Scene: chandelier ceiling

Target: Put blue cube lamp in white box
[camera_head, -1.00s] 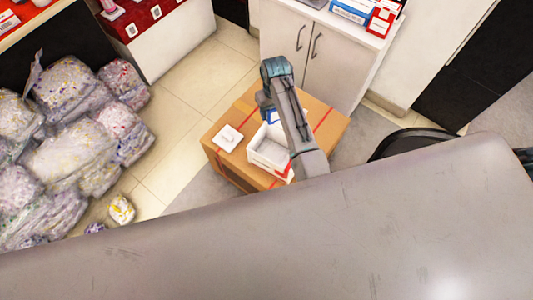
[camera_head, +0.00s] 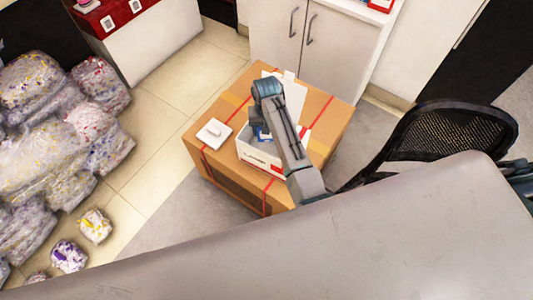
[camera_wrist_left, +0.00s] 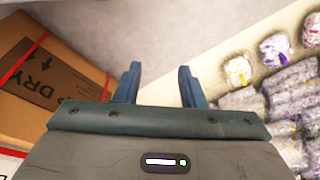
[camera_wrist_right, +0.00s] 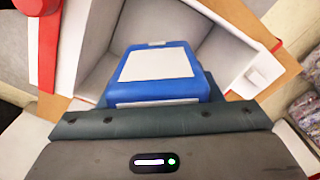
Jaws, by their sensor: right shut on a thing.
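The white box (camera_head: 258,156) stands open on the brown carton in the head view, its flap (camera_head: 292,92) raised at the back. The blue cube lamp (camera_wrist_right: 158,78), blue with pale panels, is in my right gripper (camera_wrist_right: 158,98). In the right wrist view it is at the box's opening, between the pale inner walls (camera_wrist_right: 215,55); whether it touches the bottom I cannot tell. The lamp shows partly in the head view (camera_head: 263,134) below my arm. The right fingertips are hidden by the lamp. My left gripper (camera_wrist_left: 158,85) is open and empty, with floor beyond it.
The carton (camera_head: 225,170) also bears a small white object (camera_head: 214,133) left of the box. A black mesh chair (camera_head: 445,130) stands to the right. White cabinets (camera_head: 335,50) are behind, and wrapped bundles (camera_head: 60,130) lie at left. Tiled floor (camera_head: 165,140) is free between.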

